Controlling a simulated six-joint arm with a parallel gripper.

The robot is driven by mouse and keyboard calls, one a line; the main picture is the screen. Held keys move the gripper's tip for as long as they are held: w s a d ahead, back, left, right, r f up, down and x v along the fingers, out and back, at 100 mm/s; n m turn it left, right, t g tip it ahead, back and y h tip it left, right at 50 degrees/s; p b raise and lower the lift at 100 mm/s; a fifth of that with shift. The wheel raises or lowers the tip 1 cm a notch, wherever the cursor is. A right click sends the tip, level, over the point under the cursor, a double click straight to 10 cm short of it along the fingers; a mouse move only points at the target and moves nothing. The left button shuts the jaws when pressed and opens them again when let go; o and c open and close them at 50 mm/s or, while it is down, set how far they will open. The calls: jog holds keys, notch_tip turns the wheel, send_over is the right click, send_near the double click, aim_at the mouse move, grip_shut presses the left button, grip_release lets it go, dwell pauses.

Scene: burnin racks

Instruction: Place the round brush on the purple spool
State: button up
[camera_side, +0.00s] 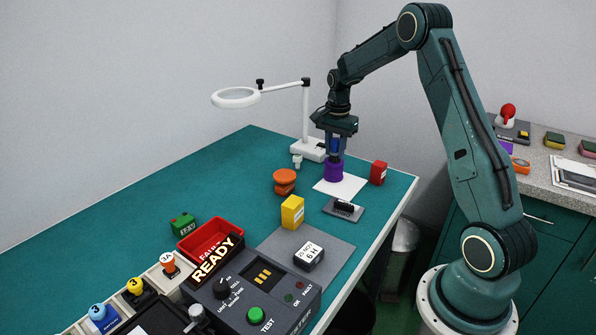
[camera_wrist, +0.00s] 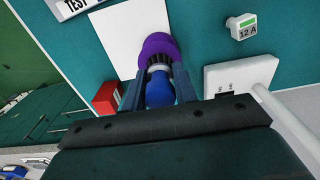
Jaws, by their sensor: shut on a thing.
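The purple spool (camera_side: 334,173) stands upright on a white sheet near the far right of the teal table; it also shows in the wrist view (camera_wrist: 157,44). My gripper (camera_side: 335,150) points down directly over the spool. It is shut on the round brush (camera_wrist: 160,90), which has a blue rounded body and a dark ribbed part toward the spool. The brush is in line with the spool's top and seems to meet it, but the exact contact is hidden. In the side view only a bit of blue shows between the fingers.
A red block (camera_side: 378,172) stands right of the spool and an orange spool (camera_side: 285,181) left of it. The magnifier's white base (camera_side: 309,149) is close behind. A small black part on a grey plate (camera_side: 343,209) and a yellow block (camera_side: 292,212) lie in front.

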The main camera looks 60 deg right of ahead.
aim_at(336, 140)
jog(key=o, duration=1)
jog(key=shift+f, duration=0.1)
jog(key=shift+c, duration=0.2)
notch_tip(336, 140, up, 12)
jog(key=shift+r, duration=0.15)
